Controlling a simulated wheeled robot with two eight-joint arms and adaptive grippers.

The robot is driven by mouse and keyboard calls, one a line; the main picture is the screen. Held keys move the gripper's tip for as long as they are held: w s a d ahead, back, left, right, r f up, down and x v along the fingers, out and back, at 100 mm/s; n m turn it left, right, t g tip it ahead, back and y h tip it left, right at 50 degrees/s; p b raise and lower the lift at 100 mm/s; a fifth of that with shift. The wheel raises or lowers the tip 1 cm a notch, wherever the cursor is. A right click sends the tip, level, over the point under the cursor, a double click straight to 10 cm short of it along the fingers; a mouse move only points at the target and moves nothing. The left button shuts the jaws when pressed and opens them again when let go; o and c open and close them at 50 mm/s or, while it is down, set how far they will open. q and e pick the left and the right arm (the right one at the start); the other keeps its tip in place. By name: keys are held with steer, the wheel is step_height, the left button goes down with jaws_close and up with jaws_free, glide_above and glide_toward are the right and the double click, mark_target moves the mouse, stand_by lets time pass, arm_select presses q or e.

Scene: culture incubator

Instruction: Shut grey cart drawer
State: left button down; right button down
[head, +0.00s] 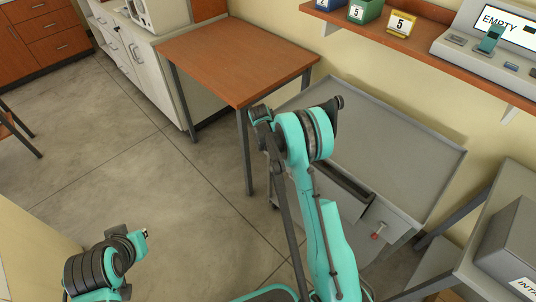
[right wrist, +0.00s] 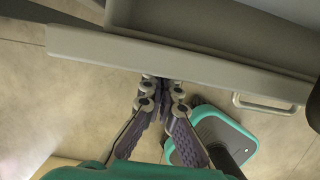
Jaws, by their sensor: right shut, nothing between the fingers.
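The grey cart (head: 395,150) stands at the right in the head view, below the wall shelf. A dark slot shows along its near side, with a grey face beside it carrying a small red piece; my right arm covers part of this side. In the right wrist view a long pale grey drawer front (right wrist: 200,62) crosses the picture, with a darker grey surface behind it and a handle (right wrist: 265,104) at its right. My right gripper (right wrist: 158,84) is shut and empty, its fingertips at the front's near edge; contact is unclear.
A brown-topped table (head: 240,55) stands left of the cart. A wall shelf (head: 420,45) with several small bins and a device is above. A grey bench (head: 480,235) with a box stands at the right. The floor (head: 130,175) at the left is clear.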

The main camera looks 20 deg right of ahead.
steer(key=d, duration=0.1)
steer(key=w+d, duration=0.1)
steer(key=d, duration=0.1)
steer(key=w+d, duration=0.1)
steer(key=shift+d, duration=0.25)
arm_select(q)
steer(key=shift+a, duration=0.1)
arm_select(e)
steer(key=shift+r, duration=0.1)
